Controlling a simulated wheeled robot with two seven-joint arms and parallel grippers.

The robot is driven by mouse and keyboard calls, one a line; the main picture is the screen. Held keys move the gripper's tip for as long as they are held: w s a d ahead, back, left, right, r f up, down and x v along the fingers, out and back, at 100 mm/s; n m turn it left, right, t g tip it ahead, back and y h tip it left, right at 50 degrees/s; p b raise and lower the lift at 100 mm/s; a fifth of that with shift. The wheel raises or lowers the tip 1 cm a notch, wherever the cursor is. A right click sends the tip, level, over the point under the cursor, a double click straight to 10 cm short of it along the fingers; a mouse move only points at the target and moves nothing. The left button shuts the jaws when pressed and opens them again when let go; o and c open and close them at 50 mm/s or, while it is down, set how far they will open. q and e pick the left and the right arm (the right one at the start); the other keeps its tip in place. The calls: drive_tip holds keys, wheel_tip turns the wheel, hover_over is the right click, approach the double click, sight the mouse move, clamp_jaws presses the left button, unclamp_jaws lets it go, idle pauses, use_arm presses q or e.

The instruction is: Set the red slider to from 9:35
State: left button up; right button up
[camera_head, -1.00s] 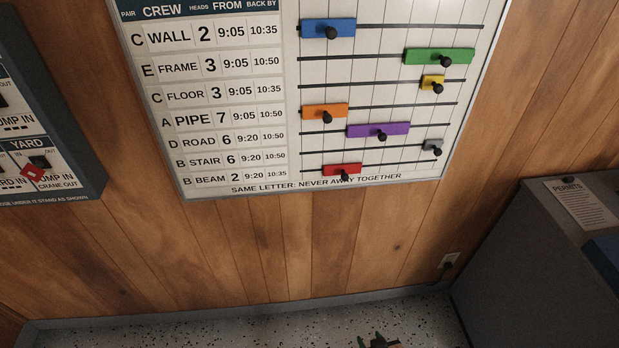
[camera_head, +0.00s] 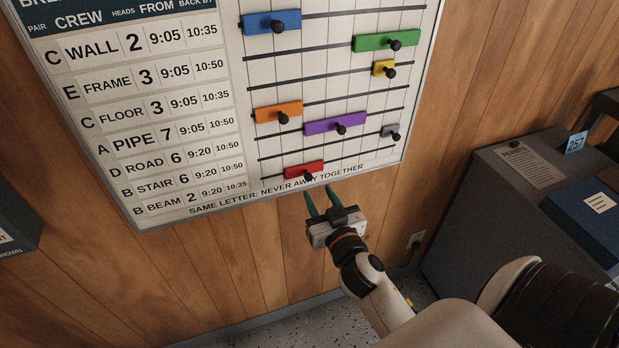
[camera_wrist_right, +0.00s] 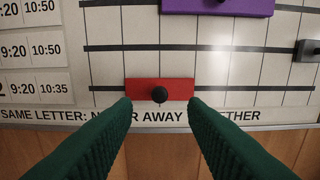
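The red slider (camera_head: 304,170) is a short red block with a black knob, on the lowest track of the wall board (camera_head: 236,205). It sits at the left part of its track, in the BEAM row, which reads 9:20 and 10:35. My right gripper (camera_head: 319,197) is just below and in front of it, with green fingers apart. In the right wrist view, the red slider (camera_wrist_right: 160,89) lies ahead between the open fingertips (camera_wrist_right: 160,108), its black knob centred and nothing held. I cannot tell any contact. My left gripper is not in view.
Other sliders sit on tracks above: purple (camera_head: 335,123), orange (camera_head: 278,112), grey (camera_head: 391,131), yellow (camera_head: 384,69), green (camera_head: 387,42) and blue (camera_head: 272,22). A grey cabinet (camera_head: 480,215) with a blue binder (camera_head: 590,215) stands at right. A dark panel (camera_head: 18,225) hangs at left.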

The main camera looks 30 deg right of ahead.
sight(310, 179)
drive_tip(key=x, duration=0.6)
drive_tip(key=shift+p, duration=0.3)
drive_tip(key=shift+c, duration=0.6)
clamp_jaws()
